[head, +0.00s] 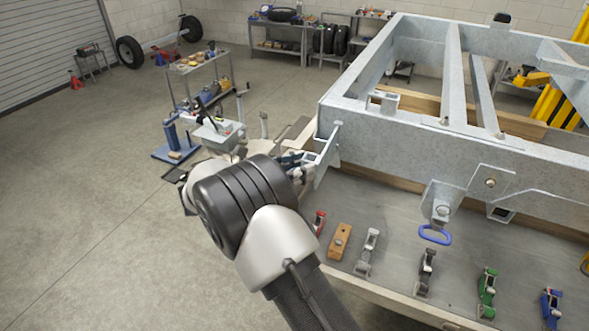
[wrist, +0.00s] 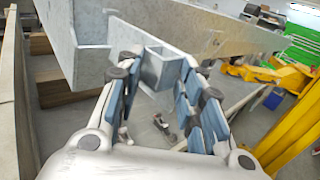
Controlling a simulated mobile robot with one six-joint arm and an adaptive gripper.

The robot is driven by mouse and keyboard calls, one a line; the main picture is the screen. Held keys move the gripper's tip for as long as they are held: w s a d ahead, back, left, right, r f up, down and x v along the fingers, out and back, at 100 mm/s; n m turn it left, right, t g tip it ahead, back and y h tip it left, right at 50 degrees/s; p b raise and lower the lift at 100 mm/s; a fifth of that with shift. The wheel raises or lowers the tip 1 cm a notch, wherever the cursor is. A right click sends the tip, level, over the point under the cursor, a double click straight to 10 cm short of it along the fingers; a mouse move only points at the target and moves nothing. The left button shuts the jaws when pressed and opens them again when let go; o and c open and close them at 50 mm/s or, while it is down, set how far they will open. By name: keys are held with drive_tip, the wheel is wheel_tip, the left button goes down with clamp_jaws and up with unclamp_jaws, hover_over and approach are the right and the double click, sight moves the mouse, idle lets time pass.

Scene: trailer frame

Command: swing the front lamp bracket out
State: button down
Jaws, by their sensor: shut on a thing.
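The front lamp bracket (head: 328,157) is a grey galvanized plate at the near left corner of the trailer frame (head: 400,135). In the wrist view the bracket (wrist: 160,67) shows an open square end between my fingers. My gripper (head: 298,162) is at the bracket's outer end, left of the frame corner. In the wrist view my gripper (wrist: 163,98) has one blue-padded finger on each side of the bracket and is shut on it. My arm hides part of the gripper in the head view, and the exact pad contact is hard to see.
Below the frame, a grey bench top (head: 390,300) holds several clamps and a wooden block (head: 340,241). A cart (head: 205,75) stands behind left. Yellow posts (wrist: 285,120) stand right in the wrist view.

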sight(305, 160)
drive_tip(key=c, duration=1.5)
unclamp_jaws()
drive_tip(key=shift+w+d+r, duration=0.35)
drive_tip(key=shift+w+r, duration=0.15)
drive_tip(key=shift+w, duration=0.05)
drive_tip(key=shift+c, duration=0.2)
drive_tip(key=o, duration=0.6)
drive_tip(key=shift+w+d+f, duration=0.2)
drive_tip(key=shift+w+d, duration=0.4)
drive_tip(key=shift+c, duration=0.2)
drive_tip(key=shift+s+a, duration=0.1)
drive_tip(key=shift+a, duration=0.15)
drive_tip(key=shift+c, duration=0.5)
drive_tip(key=shift+s+f, duration=0.1)
drive_tip(key=shift+c, duration=0.4)
drive_tip(key=shift+a, duration=0.1)
drive_tip(key=v, duration=1.2)
drive_tip(key=shift+s, duration=0.3)
drive_tip(key=shift+f, duration=0.15)
